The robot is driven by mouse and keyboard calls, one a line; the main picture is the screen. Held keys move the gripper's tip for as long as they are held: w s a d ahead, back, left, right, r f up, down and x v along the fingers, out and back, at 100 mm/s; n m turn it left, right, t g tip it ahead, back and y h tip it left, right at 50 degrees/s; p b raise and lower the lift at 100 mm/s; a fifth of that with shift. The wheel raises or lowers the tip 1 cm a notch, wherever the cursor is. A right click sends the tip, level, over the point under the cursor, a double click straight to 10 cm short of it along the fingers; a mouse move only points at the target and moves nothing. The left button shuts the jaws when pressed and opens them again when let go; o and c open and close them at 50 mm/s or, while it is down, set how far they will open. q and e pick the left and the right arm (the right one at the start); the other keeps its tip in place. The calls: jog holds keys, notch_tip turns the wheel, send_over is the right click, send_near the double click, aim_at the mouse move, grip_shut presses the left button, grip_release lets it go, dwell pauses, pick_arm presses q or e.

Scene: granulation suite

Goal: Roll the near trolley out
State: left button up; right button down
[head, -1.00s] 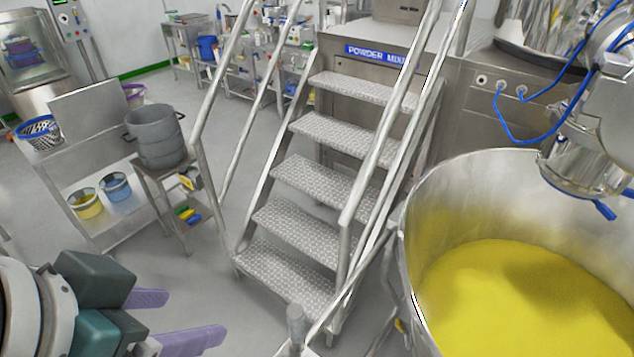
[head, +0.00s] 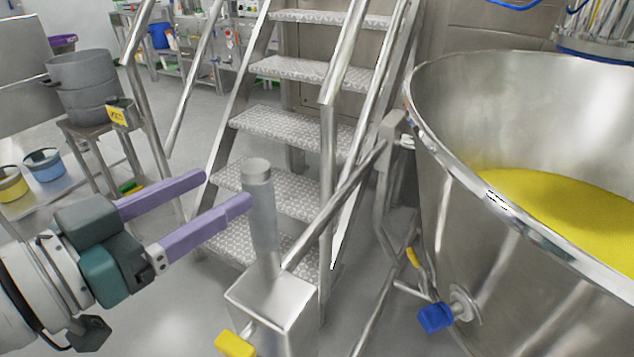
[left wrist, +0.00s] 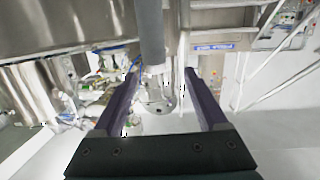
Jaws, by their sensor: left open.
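The near trolley carries a large steel bowl (head: 450,190) of yellow powder at the right of the head view. An upright grey handle grip (head: 262,215) rises from a steel box (head: 272,298) joined by bars toward the bowl. My left gripper (head: 228,188) is open, with purple fingers pointing at the handle from its left. Its nearer fingertip appears close to the handle; contact cannot be told. In the left wrist view, a grey post (left wrist: 151,30), likely the handle, stands ahead between the open fingers (left wrist: 162,72). My right gripper is not in view.
Metal steps (head: 285,120) with rails stand behind the handle. A blue valve handle (head: 436,318) and yellow pedal (head: 235,344) sit low.

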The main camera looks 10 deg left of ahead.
aim_at(248, 213)
pick_arm(q)
notch_tip(248, 213, down, 5)
jog(key=m+h+b, duration=0.1)
jog(key=h+b, duration=0.1)
jog(key=b, duration=0.2)
jog(key=shift+f, duration=0.2)
jog(key=b+x, duration=0.1)
jog(key=x, duration=0.8)
jog(key=shift+w+d+r, duration=0.25)
jog(key=shift+w+r, duration=0.1)
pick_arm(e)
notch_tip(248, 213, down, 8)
pick_arm(q)
grip_shut()
